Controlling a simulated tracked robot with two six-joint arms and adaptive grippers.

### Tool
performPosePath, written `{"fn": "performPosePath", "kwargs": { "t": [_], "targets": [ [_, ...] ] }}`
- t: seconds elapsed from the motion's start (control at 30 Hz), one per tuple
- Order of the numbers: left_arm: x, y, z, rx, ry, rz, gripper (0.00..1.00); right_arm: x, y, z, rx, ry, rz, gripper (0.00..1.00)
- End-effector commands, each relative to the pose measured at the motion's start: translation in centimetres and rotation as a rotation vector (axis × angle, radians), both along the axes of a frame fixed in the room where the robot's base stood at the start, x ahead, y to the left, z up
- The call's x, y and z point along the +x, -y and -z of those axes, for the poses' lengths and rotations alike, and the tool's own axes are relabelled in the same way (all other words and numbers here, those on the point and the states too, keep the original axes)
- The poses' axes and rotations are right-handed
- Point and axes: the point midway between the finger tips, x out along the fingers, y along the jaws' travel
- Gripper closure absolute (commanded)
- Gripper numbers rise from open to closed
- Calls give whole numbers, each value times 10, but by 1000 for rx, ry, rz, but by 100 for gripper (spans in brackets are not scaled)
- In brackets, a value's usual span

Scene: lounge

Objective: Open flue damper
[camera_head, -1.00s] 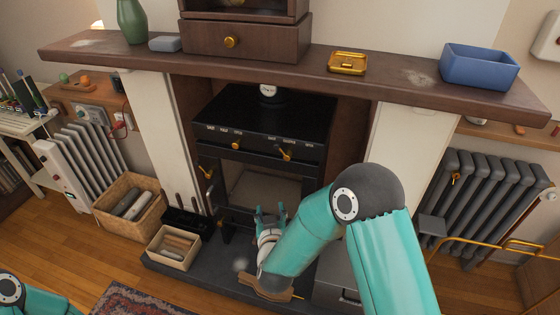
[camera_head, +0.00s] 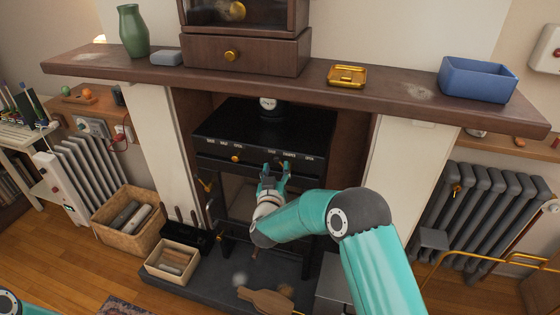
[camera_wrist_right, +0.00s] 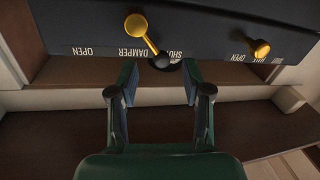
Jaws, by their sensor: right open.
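The damper control is a brass lever (camera_wrist_right: 146,38) with a dark round end (camera_wrist_right: 161,62) on the black stove's front panel (camera_wrist_right: 205,28), in the right wrist view. The lever slants toward the SHUT label, away from the OPEN label at the left. My right gripper (camera_wrist_right: 160,80) is open, its two fingertips spread on either side of the lever's dark end; contact cannot be told. In the head view my right gripper (camera_head: 273,172) is in front of the stove (camera_head: 225,122), partly covering the lever. My left gripper is out of view.
A second brass knob (camera_wrist_right: 262,48) sits on the same panel. The mantel shelf (camera_head: 280,78) overhangs the stove. Bellows (camera_head: 265,300) lie on the hearth, with a small crate (camera_head: 172,262) and a basket (camera_head: 128,222) to the left.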

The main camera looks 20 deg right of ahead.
Motion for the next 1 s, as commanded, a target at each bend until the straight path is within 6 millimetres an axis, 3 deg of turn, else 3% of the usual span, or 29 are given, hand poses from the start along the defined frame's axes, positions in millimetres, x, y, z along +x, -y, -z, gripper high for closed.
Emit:
{"fn": "performPosePath", "kwargs": {
  "t": [0.23, 0.63, 0.67, 0.93, 1.0],
  "targets": [
    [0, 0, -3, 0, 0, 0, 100, 27, 12, 0, 0, 0, 1, 51],
    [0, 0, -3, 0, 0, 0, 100, 33, 15, 0, -1, -1, 0, 51],
    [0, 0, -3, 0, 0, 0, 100, 33, 15, 0, -1, -1, 0, 53],
    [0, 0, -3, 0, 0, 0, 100, 33, 15, 0, 0, -1, 0, 98],
    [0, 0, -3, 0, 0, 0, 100, 33, 15, 0, 0, -1, 0, 100]
  ]
}}
